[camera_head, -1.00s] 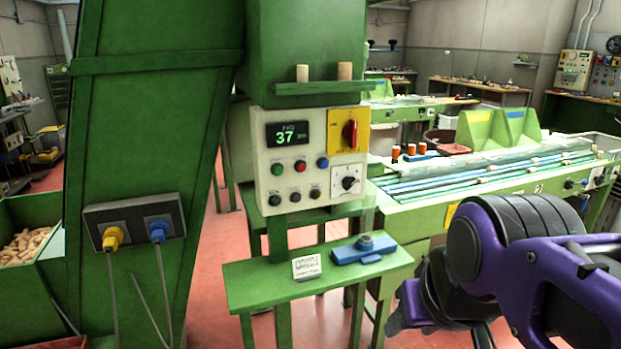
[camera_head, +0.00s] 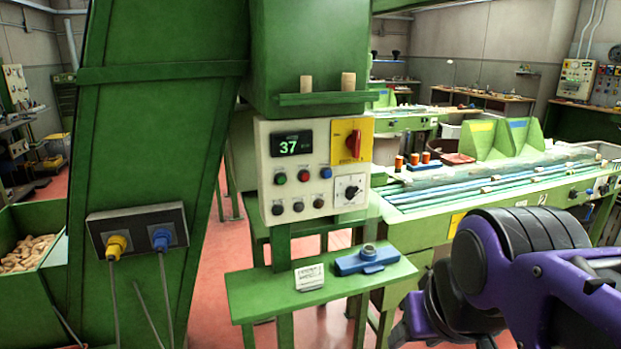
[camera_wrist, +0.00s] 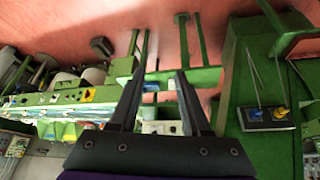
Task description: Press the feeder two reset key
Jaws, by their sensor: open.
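A pale control panel (camera_head: 318,168) on a green machine has a lit display (camera_head: 290,142) reading 37. Below it are green (camera_head: 281,178), red (camera_head: 304,175) and blue (camera_head: 326,172) buttons, with several dark buttons (camera_head: 298,206) in a lower row. Their labels are too small to read, so I cannot tell which is the feeder two reset key. My gripper (camera_wrist: 160,78) is open and empty in the wrist view, tilted towards the floor. In the head view my purple arm is at the lower right, apart from the panel; the fingertips are not clear there.
A green shelf (camera_head: 245,292) below holds a card (camera_head: 310,277) and a blue fixture (camera_head: 367,260). A green bench (camera_head: 425,232) lies behind my arm. A connector box (camera_head: 138,231) is at left.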

